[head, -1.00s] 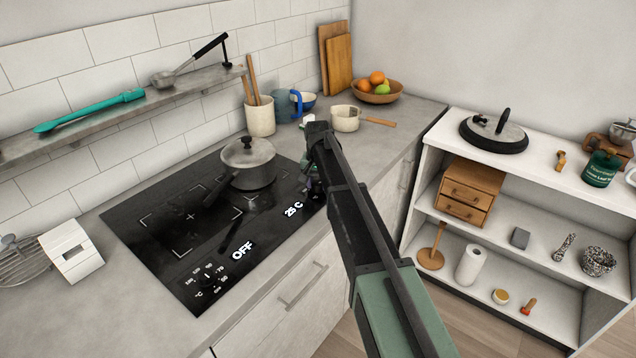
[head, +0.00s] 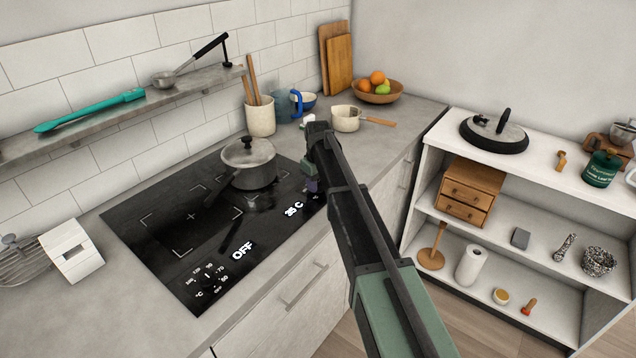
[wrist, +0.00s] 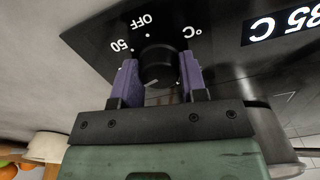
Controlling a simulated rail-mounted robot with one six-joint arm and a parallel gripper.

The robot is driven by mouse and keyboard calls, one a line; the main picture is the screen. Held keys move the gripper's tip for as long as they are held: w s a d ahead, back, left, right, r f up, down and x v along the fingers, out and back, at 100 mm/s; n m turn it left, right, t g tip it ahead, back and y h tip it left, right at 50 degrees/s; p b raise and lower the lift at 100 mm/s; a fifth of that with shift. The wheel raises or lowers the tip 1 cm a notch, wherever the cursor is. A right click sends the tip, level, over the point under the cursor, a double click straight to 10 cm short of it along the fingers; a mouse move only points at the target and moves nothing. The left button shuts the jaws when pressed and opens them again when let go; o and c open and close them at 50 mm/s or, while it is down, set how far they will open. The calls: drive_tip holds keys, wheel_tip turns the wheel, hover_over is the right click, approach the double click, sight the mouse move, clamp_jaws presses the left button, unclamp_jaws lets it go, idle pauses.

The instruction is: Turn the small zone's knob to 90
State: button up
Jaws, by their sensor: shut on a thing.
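The black round knob (wrist: 158,66) of the cooktop sits between the purple finger pads of my gripper (wrist: 158,74) in the wrist view. The pads close on its two sides. A short white mark shows on the knob, with OFF, 50 and °C printed around it; other dial marks are hidden by my fingers. In the head view my gripper (head: 311,186) is at the right front corner of the cooktop (head: 170,262) and hides this knob. The lit display (head: 294,209) beside it seems to read 35 C.
A second knob (head: 208,281) at the left front has a display (head: 242,251) reading OFF. A lidded pot (head: 250,165) stands at the back right of the cooktop. A utensil crock (head: 260,117) and a small pan (head: 346,118) stand behind my gripper.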

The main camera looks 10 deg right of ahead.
drive_tip(key=n, duration=0.5)
drive_tip(key=shift+n, duration=0.4)
idle(0.3)
drive_tip(key=o, duration=0.9)
drive_tip(key=shift+r, duration=0.15)
wheel_tip(320, 180, up, 11)
drive_tip(key=p, duration=1.1)
drive_tip(key=s+m, duration=0.4)
drive_tip(key=s, duration=0.7)
drive_tip(key=s+m, duration=0.4)
drive_tip(key=s, duration=0.7)
drive_tip(key=s+m, duration=0.3)
drive_tip(key=s, duration=0.9)
drive_tip(key=shift+d+f+m, duration=0.1)
drive_tip(key=shift+f+m, duration=0.15)
drive_tip(key=shift+m, duration=0.15)
